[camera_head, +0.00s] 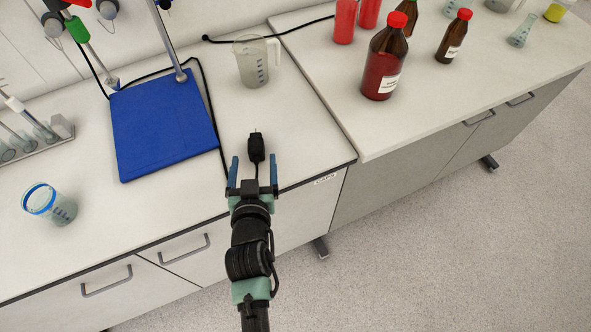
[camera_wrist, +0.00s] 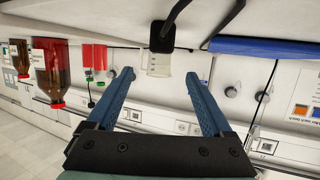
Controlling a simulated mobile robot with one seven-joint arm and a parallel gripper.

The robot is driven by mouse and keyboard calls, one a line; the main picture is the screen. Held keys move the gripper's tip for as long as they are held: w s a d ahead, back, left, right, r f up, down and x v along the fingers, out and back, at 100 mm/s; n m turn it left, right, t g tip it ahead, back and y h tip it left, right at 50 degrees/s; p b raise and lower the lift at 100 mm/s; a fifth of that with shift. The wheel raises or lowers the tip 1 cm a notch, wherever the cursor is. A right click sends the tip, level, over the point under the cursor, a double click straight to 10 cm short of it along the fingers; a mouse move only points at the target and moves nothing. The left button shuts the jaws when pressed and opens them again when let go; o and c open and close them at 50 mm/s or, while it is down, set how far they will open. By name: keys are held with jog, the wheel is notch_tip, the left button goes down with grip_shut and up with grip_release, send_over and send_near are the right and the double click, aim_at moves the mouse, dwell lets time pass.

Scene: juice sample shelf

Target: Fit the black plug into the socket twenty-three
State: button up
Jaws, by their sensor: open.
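The black plug (camera_head: 256,147) lies on the white worktop near its front edge, with its prongs facing the back. My gripper (camera_head: 254,160) is open, its blue fingers on either side of the near end of the plug in the head view. In the wrist view, which is upside down, the black plug (camera_wrist: 162,37) appears beyond the open fingertips (camera_wrist: 160,74), centred between them and apart from both. Outlets (camera_wrist: 182,128) show on a wall rail in the wrist view. Their numbers are too small to read, so I cannot tell which is socket twenty-three.
A blue stand base (camera_head: 165,135) is left of the plug, with a black cable along its side. A clear beaker (camera_head: 254,75) stands behind the plug. A large brown bottle (camera_head: 385,68) stands on the right-hand worktop. A blue-rimmed beaker (camera_head: 62,211) stands at the left.

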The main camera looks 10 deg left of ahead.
aim_at(256, 157)
jog(key=f, duration=0.1)
jog(key=s+f, duration=0.1)
jog(key=shift+s+d+f+g, duration=0.2)
jog(key=shift+f+g, duration=0.1)
jog(key=b+x, duration=0.5)
jog(key=x, duration=0.2)
jog(key=shift+w+a+f, duration=0.1)
jog(key=shift+f, duration=0.05)
jog(key=shift+b+x, duration=0.6)
jog(key=shift+x, duration=0.2)
jog(key=shift+c, duration=0.2)
grip_shut()
jog(key=shift+r, duration=0.3)
